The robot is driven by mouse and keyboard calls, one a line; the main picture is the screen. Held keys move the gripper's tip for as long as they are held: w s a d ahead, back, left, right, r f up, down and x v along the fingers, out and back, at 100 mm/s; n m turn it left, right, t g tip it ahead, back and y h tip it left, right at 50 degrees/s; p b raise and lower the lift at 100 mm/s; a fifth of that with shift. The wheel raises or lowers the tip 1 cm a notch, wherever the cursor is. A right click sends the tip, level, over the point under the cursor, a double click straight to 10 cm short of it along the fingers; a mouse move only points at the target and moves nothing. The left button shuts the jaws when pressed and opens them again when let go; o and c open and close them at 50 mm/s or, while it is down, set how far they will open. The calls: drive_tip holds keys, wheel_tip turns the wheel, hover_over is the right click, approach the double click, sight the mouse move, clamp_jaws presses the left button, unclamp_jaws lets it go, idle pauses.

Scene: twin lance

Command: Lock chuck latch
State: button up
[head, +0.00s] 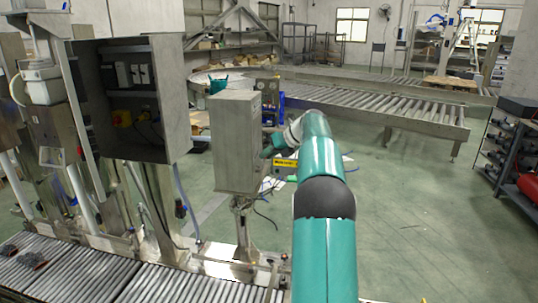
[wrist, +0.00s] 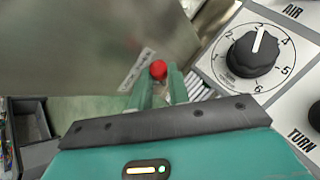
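In the wrist view a small round red knob (wrist: 158,69) shows at the tips of my gripper (wrist: 160,82). My gripper's two teal fingers are apart, one on each side just below the knob. I cannot tell whether they touch it. No part is marked as the chuck latch, and I cannot tell whether the red knob belongs to it. In the head view my teal arm reaches forward to the right side of a grey metal box (head: 236,142) on a post. My gripper is hard to make out there.
A large grey metal surface (wrist: 95,45) fills the wrist view's upper left. A black dial (wrist: 252,54) on a white plate marked AIR is at the right, with TURN lettering below. A roller conveyor (head: 190,284) runs along the front left. Open floor (head: 425,215) lies right of my arm.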

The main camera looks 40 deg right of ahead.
clamp_jaws()
drive_tip(key=shift+s+a, duration=0.1)
drive_tip(key=shift+s, duration=0.05)
drive_tip(key=shift+s+a+f+n+t+h, duration=0.3)
drive_tip(key=shift+s+a+n+t+h, duration=0.5)
drive_tip(key=shift+t, duration=0.45)
drive_tip(key=shift+s+a+f+n+t+h, duration=0.3)
drive_tip(key=shift+a+n+t+h, duration=0.3)
drive_tip(key=shift+n+t+h, duration=0.45)
drive_tip(key=shift+s+a+f+n+t+h, duration=0.25)
drive_tip(key=shift+s+a+n+t+h, duration=0.4)
drive_tip(key=shift+n+t, duration=0.6)
drive_tip(key=shift+w+a, duration=0.1)
drive_tip(key=shift+o, duration=1.6)
unclamp_jaws()
